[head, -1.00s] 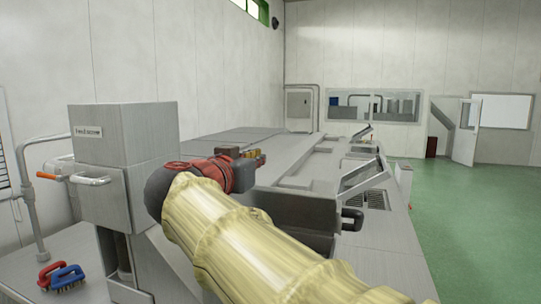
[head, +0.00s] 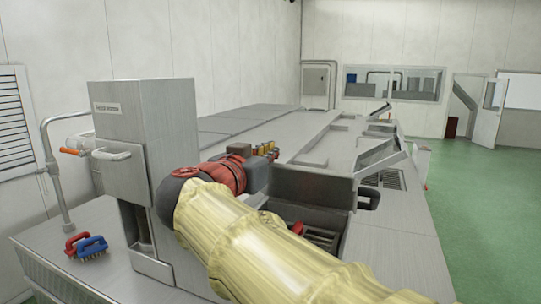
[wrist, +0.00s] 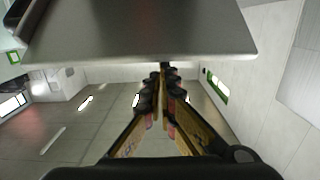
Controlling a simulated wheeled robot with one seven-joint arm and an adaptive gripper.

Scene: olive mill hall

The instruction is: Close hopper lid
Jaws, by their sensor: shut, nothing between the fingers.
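The hopper lid (head: 318,188) is a grey metal panel standing steeply raised in the head view, with a black handle (head: 371,197) at its right end. The hopper opening (head: 325,225) below it is uncovered, and a dark grate shows inside. My gripper (head: 268,150) is at the lid's upper left, with its yellow fingers just beyond the top edge; I cannot tell whether they touch it. In the wrist view the fingers (wrist: 164,85) are shut and empty, below a broad grey panel (wrist: 140,35) that looks like the lid. My sleeved arm hides part of the opening.
A tall feed screw housing (head: 145,130) with a white handle stands left of my arm. Red and blue brushes (head: 88,246) lie on the left deck. A small tilted panel (head: 380,158) rises further right. Green floor (head: 470,220) is clear at right.

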